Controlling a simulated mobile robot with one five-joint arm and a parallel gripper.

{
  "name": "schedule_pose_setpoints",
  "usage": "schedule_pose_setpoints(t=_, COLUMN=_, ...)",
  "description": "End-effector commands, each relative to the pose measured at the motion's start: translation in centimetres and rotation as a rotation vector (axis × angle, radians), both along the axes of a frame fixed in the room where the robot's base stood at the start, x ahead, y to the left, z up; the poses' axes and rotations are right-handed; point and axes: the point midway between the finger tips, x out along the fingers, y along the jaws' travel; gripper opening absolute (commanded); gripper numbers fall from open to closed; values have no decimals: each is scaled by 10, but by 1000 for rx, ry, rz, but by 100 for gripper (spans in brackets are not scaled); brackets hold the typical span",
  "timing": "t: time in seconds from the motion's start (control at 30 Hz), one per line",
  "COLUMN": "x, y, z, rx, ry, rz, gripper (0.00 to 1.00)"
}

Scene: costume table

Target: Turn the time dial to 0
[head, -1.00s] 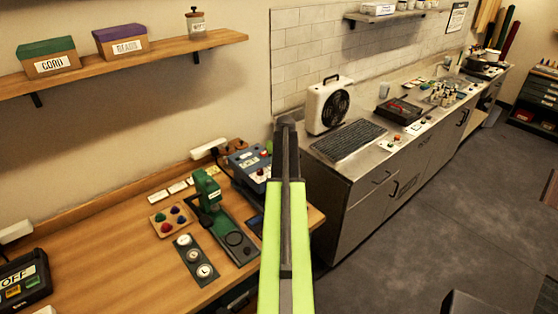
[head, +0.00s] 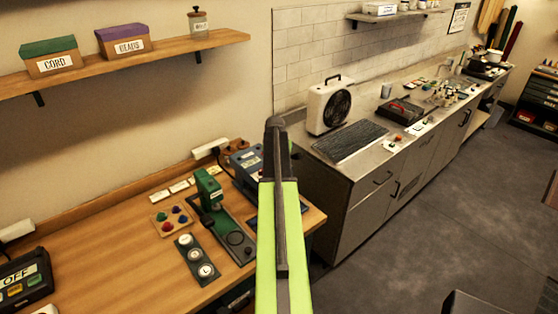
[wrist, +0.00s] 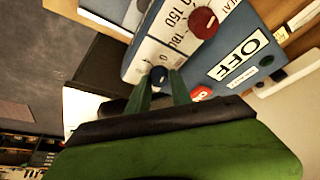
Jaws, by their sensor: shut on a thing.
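The blue control box (wrist: 215,65) fills the upper part of the wrist view, with an OFF display and a white printed label. A small dark blue knob (wrist: 158,75), by a printed 0 and partly hidden lettering, sits between the tips of my gripper (wrist: 160,80). It looks like the time dial. My gripper's two green fingers are shut on it; its pointer mark is too small to read. In the head view the box (head: 246,160) is partly behind my arm, which hides the knob and fingers.
A red dial (wrist: 203,22), a red button (wrist: 200,93) and a green button (wrist: 266,60) are close by on the box. A green press (head: 208,190) and a panel of round dials (head: 196,257) stand left of the box on the wooden table (head: 110,260).

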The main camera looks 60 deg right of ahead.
Motion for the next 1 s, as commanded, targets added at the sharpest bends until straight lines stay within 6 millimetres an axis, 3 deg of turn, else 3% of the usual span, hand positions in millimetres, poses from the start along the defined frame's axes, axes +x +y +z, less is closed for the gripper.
schedule_pose_setpoints(t=0.23, x=-3, y=-2, z=0, rx=-4, ry=4, rz=-1, gripper=0)
schedule_pose_setpoints(t=0.27, x=-3, y=-3, z=0, rx=-4, ry=4, rz=-1, gripper=30)
schedule_pose_setpoints(t=0.4, x=-2, y=-2, z=0, rx=-3, ry=3, rz=-1, gripper=47)
schedule_pose_setpoints(t=0.77, x=-2, y=0, z=4, rx=-1, ry=2, rz=0, gripper=47)
schedule_pose_setpoints(t=1.0, x=-7, y=11, z=36, rx=-1, ry=1, rz=1, gripper=47)
